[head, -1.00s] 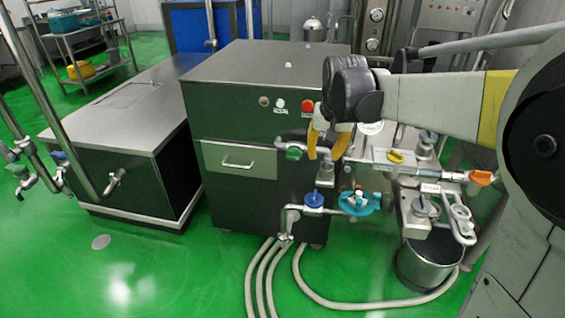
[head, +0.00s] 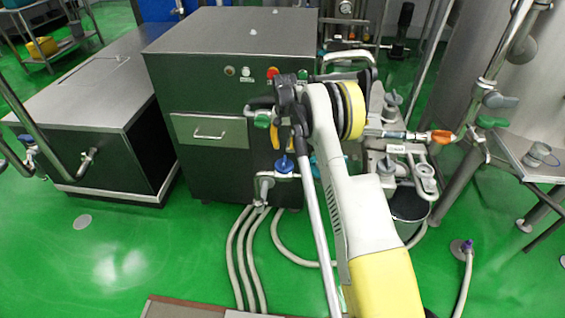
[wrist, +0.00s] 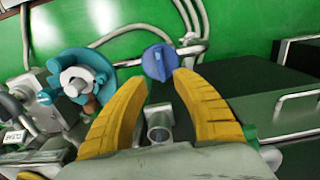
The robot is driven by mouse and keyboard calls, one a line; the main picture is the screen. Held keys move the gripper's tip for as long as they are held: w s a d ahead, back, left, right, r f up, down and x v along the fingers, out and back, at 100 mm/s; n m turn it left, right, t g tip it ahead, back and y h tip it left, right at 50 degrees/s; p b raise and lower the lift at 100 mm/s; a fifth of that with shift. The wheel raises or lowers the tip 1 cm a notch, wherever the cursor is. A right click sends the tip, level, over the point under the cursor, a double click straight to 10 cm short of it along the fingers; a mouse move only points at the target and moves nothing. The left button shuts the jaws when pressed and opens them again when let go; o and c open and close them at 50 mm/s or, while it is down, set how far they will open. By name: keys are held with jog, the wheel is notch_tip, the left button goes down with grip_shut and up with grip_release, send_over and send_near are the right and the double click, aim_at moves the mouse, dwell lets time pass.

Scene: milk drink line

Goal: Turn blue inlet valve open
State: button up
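The blue inlet valve (head: 283,164) is a blue knob on the pipework at the front of the dark cabinet. It also shows in the wrist view (wrist: 160,62), just beyond the fingertips and between their lines. My gripper (wrist: 162,84) has two yellow fingers spread apart with nothing between them. The fingers do not appear to touch the blue knob. In the head view my arm hides most of the gripper; part of a yellow finger shows just above the blue knob.
A teal round fitting (wrist: 82,78) sits left of the blue knob in the wrist view. An orange-handled valve (head: 442,136) is to the right. Pale hoses (head: 243,258) run over the green floor.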

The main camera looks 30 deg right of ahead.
aim_at(284, 160)
notch_tip(284, 160, down, 9)
jog(key=b, duration=0.3)
jog(key=shift+r, duration=0.1)
grip_shut()
